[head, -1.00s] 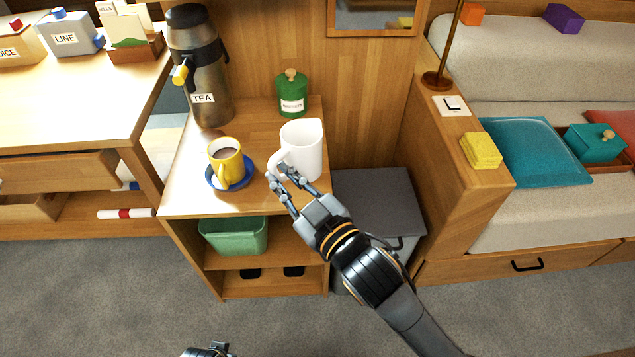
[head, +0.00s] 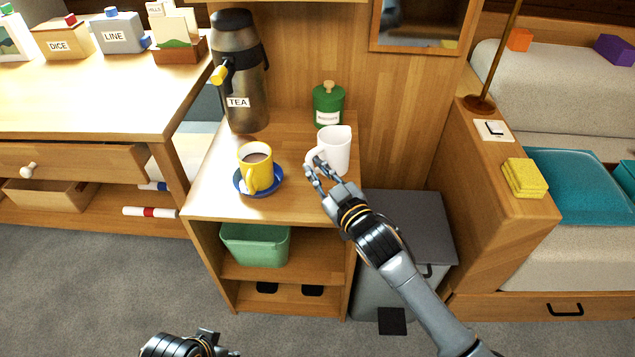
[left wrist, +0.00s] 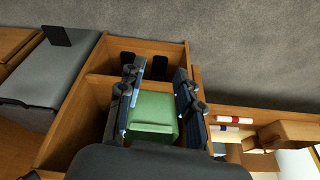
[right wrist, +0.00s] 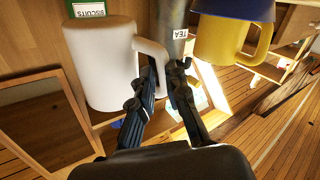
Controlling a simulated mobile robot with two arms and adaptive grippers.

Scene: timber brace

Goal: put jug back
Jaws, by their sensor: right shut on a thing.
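The white jug (head: 334,152) is upright over the small wooden cabinet's top, in front of the green biscuits canister (head: 328,105). I cannot tell whether its base touches the top. My right gripper (head: 318,172) is shut on the jug's handle. The right wrist view shows the jug (right wrist: 103,65) at left, with the fingers (right wrist: 160,75) closed around its handle. My left gripper (left wrist: 160,80) is open and empty in the left wrist view, facing the cabinet's shelves and the green bin (left wrist: 153,112). In the head view only part of it shows at the bottom edge.
A yellow mug (head: 255,168) of brown drink stands on a blue saucer (head: 277,184) left of the jug. The tea dispenser (head: 243,85) stands behind it. A grey bin (head: 420,225) is right of the cabinet. The cabinet top's front edge is clear.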

